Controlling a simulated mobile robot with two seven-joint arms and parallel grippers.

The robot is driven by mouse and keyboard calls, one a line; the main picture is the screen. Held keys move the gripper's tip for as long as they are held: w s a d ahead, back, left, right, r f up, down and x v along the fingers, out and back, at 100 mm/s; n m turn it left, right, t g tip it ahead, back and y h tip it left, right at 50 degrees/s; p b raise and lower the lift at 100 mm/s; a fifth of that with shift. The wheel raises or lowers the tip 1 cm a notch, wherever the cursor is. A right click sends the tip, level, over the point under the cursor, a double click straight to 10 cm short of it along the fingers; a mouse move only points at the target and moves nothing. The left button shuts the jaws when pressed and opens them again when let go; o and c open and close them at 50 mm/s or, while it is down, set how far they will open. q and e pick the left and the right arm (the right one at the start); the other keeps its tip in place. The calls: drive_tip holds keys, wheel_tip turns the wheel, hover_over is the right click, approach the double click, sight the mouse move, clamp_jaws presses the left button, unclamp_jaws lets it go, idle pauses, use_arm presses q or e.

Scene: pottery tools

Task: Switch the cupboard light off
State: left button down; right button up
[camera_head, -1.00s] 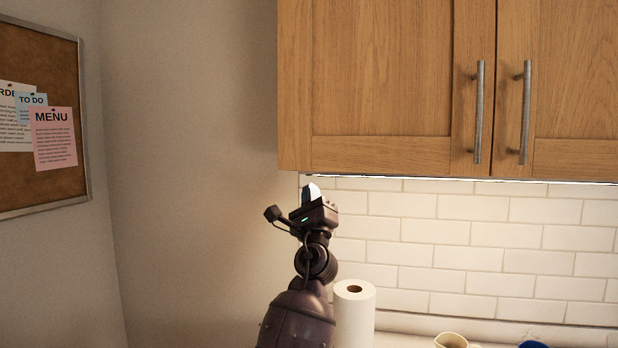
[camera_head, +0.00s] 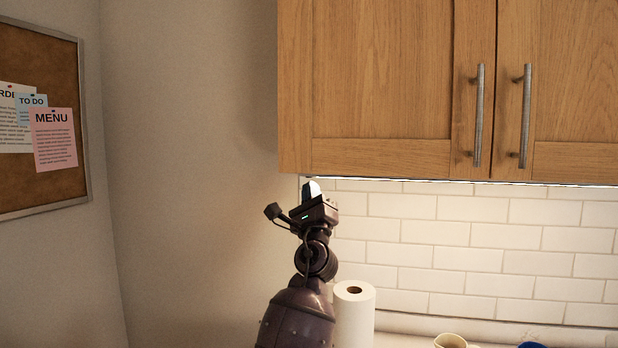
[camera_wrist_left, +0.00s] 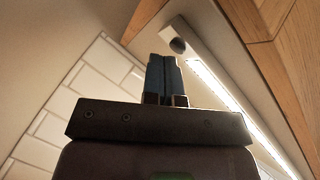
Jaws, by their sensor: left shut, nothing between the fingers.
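The cupboard light is a glowing strip (camera_wrist_left: 225,95) along the underside of the wooden cupboard (camera_head: 380,80). It also shows as a bright line under the cupboard in the head view (camera_head: 450,181), and it is lit. A dark round knob or button (camera_wrist_left: 178,45), seemingly the switch, sits on the pale housing at the strip's end. My left gripper (camera_head: 311,186) points up just below the cupboard's left corner. In the left wrist view its fingers (camera_wrist_left: 163,60) are together and empty, with their tips close to the knob. I cannot tell whether they touch it. My right gripper is out of view.
A paper towel roll (camera_head: 354,315) stands just right of my left arm. A cream cup (camera_head: 452,341) and a blue item (camera_head: 533,345) are at the bottom edge. A corkboard (camera_head: 40,190) hangs on the left wall. White tiles (camera_head: 470,235) back the counter.

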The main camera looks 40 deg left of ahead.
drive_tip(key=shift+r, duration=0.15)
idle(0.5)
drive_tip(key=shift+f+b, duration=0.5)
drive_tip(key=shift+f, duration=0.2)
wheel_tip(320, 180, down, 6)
drive_tip(key=b, duration=0.5)
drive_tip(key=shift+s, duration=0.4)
idle(0.5)
